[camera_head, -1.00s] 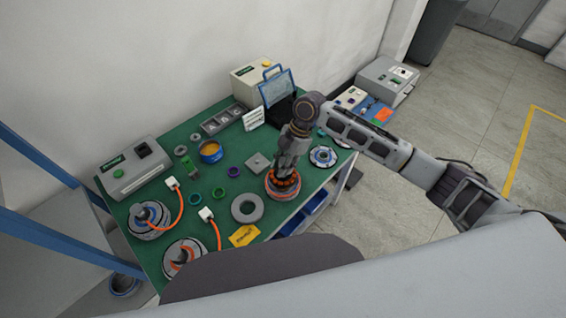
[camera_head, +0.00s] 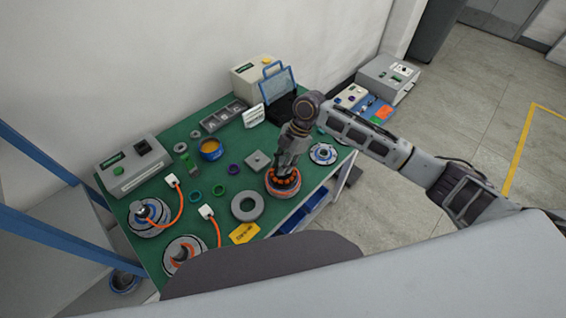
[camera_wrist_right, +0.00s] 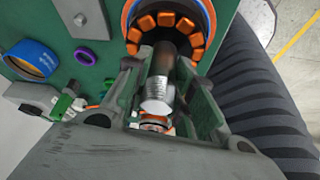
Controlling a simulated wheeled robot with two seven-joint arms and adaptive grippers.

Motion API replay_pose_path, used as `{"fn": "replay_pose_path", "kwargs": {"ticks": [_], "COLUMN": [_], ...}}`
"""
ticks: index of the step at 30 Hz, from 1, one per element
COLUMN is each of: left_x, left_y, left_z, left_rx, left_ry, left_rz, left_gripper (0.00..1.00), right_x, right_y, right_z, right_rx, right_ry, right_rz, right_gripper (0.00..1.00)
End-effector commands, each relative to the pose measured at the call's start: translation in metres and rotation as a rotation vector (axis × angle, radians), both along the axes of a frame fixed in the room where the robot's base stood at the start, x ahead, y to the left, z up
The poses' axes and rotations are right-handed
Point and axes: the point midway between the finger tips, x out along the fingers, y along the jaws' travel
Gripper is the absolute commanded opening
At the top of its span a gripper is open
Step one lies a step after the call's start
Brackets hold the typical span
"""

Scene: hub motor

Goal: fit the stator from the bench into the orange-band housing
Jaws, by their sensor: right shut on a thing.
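The stator (camera_head: 285,178), a ring of orange coils around a dark shaft, is at the mouth of the orange-band housing (camera_head: 283,193) near the bench's front right edge. My right gripper (camera_head: 283,168) comes down from above and is shut on the stator's shaft. In the right wrist view the fingers (camera_wrist_right: 160,95) flank the threaded metal shaft, with the orange coils (camera_wrist_right: 168,35) inside a round rim beyond them. The fingers and coils hide part of the housing's inside, and I cannot tell how deep the stator sits. My left gripper is not in view.
A grey ring (camera_head: 247,206) and a yellow tag (camera_head: 243,233) lie left of the housing. Other motor units with orange cables (camera_head: 150,217) stand at the left, and another round part (camera_head: 323,153) at the right.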

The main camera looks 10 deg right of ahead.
Motion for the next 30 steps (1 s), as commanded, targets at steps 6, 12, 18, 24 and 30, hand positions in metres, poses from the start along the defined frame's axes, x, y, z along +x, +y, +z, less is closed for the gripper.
{"fn": "replay_pose_path", "kwargs": {"ticks": [6, 12, 18, 24, 30], "left_x": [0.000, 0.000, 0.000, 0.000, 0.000], "left_y": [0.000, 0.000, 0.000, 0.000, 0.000], "left_z": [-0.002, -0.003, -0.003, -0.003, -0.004], "left_rx": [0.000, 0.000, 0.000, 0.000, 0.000], "left_ry": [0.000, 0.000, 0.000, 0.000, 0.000], "left_rz": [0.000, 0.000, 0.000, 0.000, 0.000], "left_gripper": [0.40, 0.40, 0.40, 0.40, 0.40], "right_x": [0.000, 0.000, 0.000, 0.000, 0.000], "right_y": [0.000, 0.000, 0.000, 0.000, 0.000], "right_z": [-0.006, -0.012, -0.013, -0.013, -0.015], "right_rx": [0.001, 0.001, 0.001, 0.001, 0.001], "right_ry": [-0.001, 0.000, -0.001, -0.001, -0.001], "right_rz": [0.000, 0.000, 0.001, 0.001, 0.001], "right_gripper": [0.00, 0.00, 0.00, 0.00, 0.00]}}
